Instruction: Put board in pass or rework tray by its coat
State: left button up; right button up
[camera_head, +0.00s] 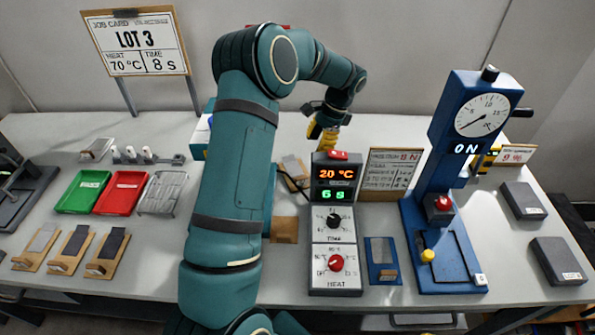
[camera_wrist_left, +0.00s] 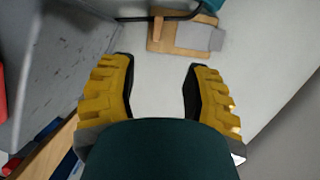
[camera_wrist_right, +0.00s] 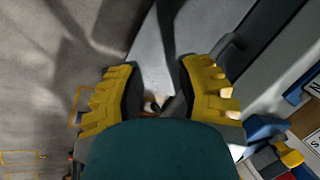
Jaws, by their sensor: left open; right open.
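A green tray (camera_head: 83,191) and a red tray (camera_head: 121,192) lie side by side on the left of the table. Three boards on wooden holders lie in front of them: a pale grey one (camera_head: 43,238), a dark one (camera_head: 75,241) and another dark one (camera_head: 111,243). A wooden holder with a grey piece (camera_wrist_left: 200,38) shows ahead of my left gripper in the left wrist view. My left gripper (camera_head: 322,133) is open and empty, above the table behind the heater unit (camera_head: 335,230). My right gripper (camera_wrist_right: 158,68) is open, with nothing clearly between its fingers.
The heater display reads 20 °C and 6 s. The job card (camera_head: 134,45) reads LOT 3, 70 °C, 8 s. A blue press (camera_head: 440,240) with a dial and an ON display stands on the right. A grey rack (camera_head: 162,193) sits beside the red tray. Dark blocks (camera_head: 557,260) lie far right.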

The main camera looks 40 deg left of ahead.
aim_at(302, 177)
pick_arm(q)
jog(key=b+x, duration=0.1)
jog(key=x, duration=0.7)
jog(key=shift+f+b, duration=0.15)
jog(key=shift+b, duration=0.15)
jog(key=shift+b+x, duration=0.65)
jog(key=shift+x, duration=2.05)
jog(key=shift+s+d, duration=0.2)
jog(key=shift+o, duration=0.2)
grip_shut()
